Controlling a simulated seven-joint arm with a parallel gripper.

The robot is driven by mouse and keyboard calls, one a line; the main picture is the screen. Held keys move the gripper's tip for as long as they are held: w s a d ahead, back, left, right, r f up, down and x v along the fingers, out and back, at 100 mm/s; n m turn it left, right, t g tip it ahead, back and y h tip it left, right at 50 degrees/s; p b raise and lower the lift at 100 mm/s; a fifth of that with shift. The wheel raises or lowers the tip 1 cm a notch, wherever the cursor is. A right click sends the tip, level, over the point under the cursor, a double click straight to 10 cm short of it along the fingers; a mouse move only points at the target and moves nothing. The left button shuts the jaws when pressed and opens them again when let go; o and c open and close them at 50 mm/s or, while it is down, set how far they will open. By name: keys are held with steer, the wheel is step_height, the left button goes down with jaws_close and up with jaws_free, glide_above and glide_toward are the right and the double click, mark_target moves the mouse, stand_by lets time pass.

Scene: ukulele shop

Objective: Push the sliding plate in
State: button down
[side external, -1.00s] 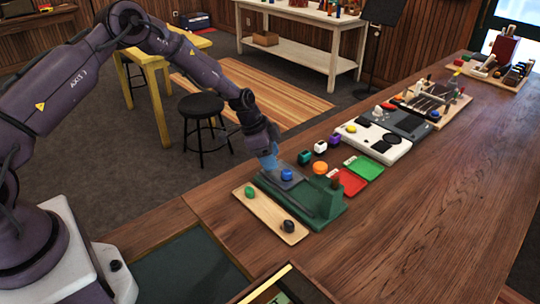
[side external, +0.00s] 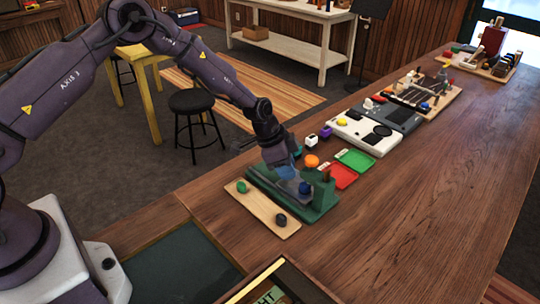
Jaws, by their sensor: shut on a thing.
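The sliding plate (side external: 292,187) is a dark grey slab with a blue knob (side external: 305,188) on top. It lies in a green fixture (side external: 321,205) on the wooden bench, with the knob near the fixture's right-hand upright. My gripper (side external: 287,174) points down at the plate's left, far part, its bluish fingers shut on the plate. The fingertips are small and partly hidden, so the exact contact is hard to see.
A pale board (side external: 262,210) with a green and a dark knob lies in front of the fixture. An orange round thing (side external: 312,161), a red tray (side external: 341,175) and a green tray (side external: 356,160) lie behind it. The bench (side external: 400,215) at right is clear.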

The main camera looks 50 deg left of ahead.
steer(key=shift+d, duration=0.75)
steer(key=c, duration=1)
jaws_free()
steer(key=shift+a+r, duration=0.15)
steer(key=shift+r, duration=0.1)
steer(key=v, duration=1.2)
steer(key=shift+s+r, duration=0.15)
